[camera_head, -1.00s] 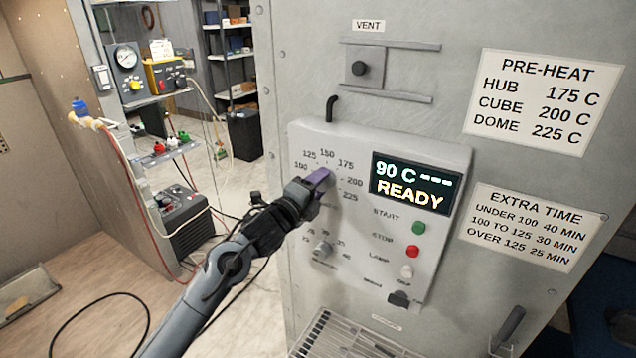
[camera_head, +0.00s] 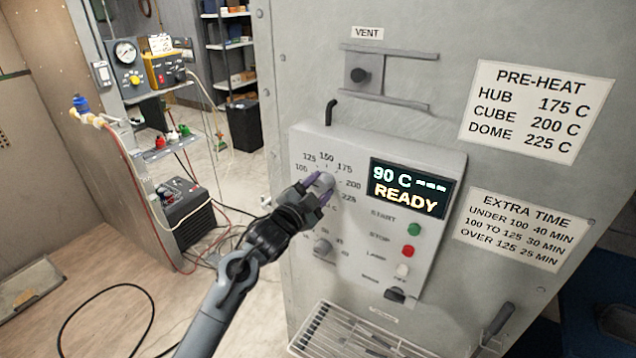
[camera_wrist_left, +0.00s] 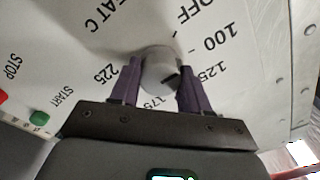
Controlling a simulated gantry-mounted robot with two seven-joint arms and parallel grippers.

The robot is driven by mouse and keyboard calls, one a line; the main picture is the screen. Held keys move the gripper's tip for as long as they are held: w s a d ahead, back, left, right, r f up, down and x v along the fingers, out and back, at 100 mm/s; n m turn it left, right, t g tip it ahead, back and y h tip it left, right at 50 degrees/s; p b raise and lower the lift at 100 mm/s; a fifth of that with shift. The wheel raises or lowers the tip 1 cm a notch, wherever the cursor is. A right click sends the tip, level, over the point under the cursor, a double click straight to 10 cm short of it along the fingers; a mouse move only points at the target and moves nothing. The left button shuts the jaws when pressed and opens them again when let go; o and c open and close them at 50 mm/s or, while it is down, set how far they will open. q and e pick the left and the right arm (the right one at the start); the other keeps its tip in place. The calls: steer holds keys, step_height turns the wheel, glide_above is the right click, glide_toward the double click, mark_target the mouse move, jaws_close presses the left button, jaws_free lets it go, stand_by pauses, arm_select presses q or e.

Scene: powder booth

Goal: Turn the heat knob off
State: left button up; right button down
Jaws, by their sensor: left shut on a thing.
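The heat knob (camera_head: 326,183) is a grey round knob on the oven's control panel (camera_head: 300,140), ringed by temperature marks. It also shows in the left wrist view (camera_wrist_left: 159,72), with a dark mark on its face toward the 125 to 175 side. My left gripper (camera_head: 321,187) is at the knob, its purple fingers on either side of it. In the left wrist view the left gripper (camera_wrist_left: 158,85) is shut on the knob. The OFF mark shows only in the wrist view. The display (camera_head: 411,187) reads "90 C ---" and "READY". My right gripper is not in view.
A second, lower knob (camera_head: 323,248) sits below my left gripper. START (camera_head: 414,229) and STOP (camera_head: 408,251) buttons are right of it. A wire rack (camera_head: 330,335) juts out below the panel. Cables lie on the floor at left.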

arm_select(q)
steer(key=n+p, duration=0.2)
steer(key=n, duration=0.2)
steer(key=shift+r, duration=0.1)
steer(key=shift+n+y+p, duration=0.3)
steer(key=shift+n+p, duration=0.2)
steer(key=shift+n, duration=1)
steer(key=o, duration=1.1)
steer(key=shift+c, duration=0.2)
steer(key=shift+s, duration=0.1)
